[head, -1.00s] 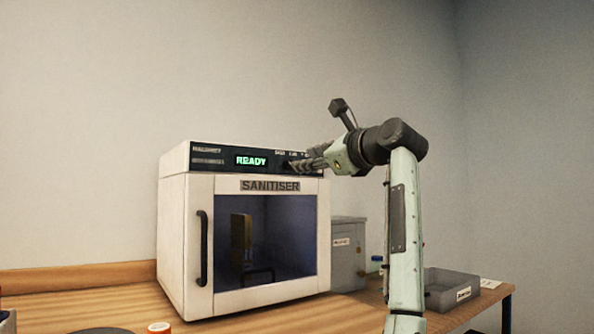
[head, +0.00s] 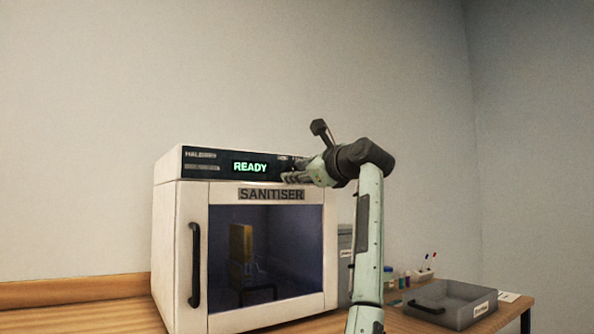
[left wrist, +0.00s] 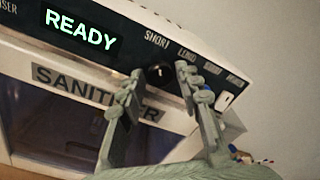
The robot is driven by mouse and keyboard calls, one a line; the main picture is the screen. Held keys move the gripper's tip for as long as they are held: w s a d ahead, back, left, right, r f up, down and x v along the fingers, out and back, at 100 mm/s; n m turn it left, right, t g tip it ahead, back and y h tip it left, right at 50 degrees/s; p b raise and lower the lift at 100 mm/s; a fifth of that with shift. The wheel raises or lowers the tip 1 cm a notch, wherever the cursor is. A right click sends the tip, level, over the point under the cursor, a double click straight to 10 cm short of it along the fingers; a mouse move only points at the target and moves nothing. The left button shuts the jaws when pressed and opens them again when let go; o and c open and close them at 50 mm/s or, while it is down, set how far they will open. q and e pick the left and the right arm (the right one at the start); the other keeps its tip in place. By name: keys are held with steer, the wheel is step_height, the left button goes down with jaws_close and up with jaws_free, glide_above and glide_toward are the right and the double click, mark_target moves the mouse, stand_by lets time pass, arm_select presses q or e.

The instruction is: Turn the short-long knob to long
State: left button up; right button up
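The white sanitiser (head: 170,250) stands on the wooden bench, with a dark control panel along its top front and a green READY display (head: 250,167). In the left wrist view the round black short-long knob (left wrist: 159,75) sits below the labels SHORT and LONG. I cannot tell clearly which label it points to. My left gripper (head: 288,178) is at the panel's right part in the head view. In the left wrist view its two green fingers (left wrist: 160,76) are open, one on each side of the knob; contact is not clear. My right gripper is not in view.
The sanitiser's door (head: 195,300) is shut, with a black handle (head: 195,265) at its left. A white rocker-like switch (left wrist: 226,101) is right of the knob. A grey tray (head: 465,314) and small bottles stand on the bench at the right.

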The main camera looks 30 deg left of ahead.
arm_select(q)
steer(key=shift+a, duration=0.15)
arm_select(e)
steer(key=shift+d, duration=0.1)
arm_select(q)
jaws_close()
